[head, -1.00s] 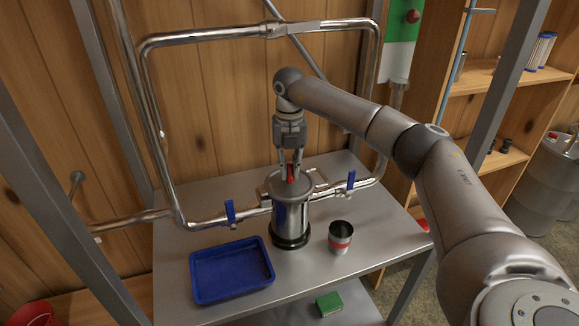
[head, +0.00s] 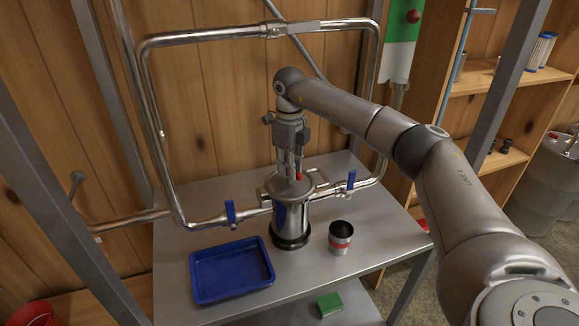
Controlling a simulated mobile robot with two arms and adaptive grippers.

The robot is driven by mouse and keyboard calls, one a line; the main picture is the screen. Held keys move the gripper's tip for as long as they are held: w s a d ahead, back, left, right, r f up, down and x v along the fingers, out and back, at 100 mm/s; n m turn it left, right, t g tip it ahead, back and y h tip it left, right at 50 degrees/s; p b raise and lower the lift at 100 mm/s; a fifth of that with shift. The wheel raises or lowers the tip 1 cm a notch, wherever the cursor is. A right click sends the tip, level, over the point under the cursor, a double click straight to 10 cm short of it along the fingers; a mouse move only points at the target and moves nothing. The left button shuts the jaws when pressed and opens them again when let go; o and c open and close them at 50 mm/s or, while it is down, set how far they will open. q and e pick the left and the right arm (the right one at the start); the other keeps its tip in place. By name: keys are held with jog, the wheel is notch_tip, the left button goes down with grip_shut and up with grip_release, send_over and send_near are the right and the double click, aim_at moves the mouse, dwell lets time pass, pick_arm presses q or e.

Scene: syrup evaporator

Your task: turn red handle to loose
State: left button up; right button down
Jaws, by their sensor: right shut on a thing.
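The red handle (head: 298,176) sits on top of the steel canister (head: 291,208), and only a small red part shows at the right of my fingers. My right gripper (head: 290,172) points straight down over the canister's lid, with its fingers closed on the red handle. The fingers hide most of the handle, so its exact angle is hard to read. The canister stands upright on the metal table, joined to the pipe on both sides. My left gripper is not in view.
Blue valve levers stand on the pipe at the left (head: 230,212) and right (head: 350,183) of the canister. A blue tray (head: 232,297) lies at front left on the table (head: 185,240). A cup with a red band (head: 340,238) stands close at the right. A pipe loop (head: 210,36) rises behind.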

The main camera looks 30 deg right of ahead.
jog(key=n, duration=0.6)
jog(key=shift+r, duration=0.1)
jog(key=shift+n, duration=0.3)
dwell(0.3)
jog(key=c, duration=1.4)
grip_release()
jog(key=shift+c, duration=0.2)
notch_tip(320, 180, up, 12)
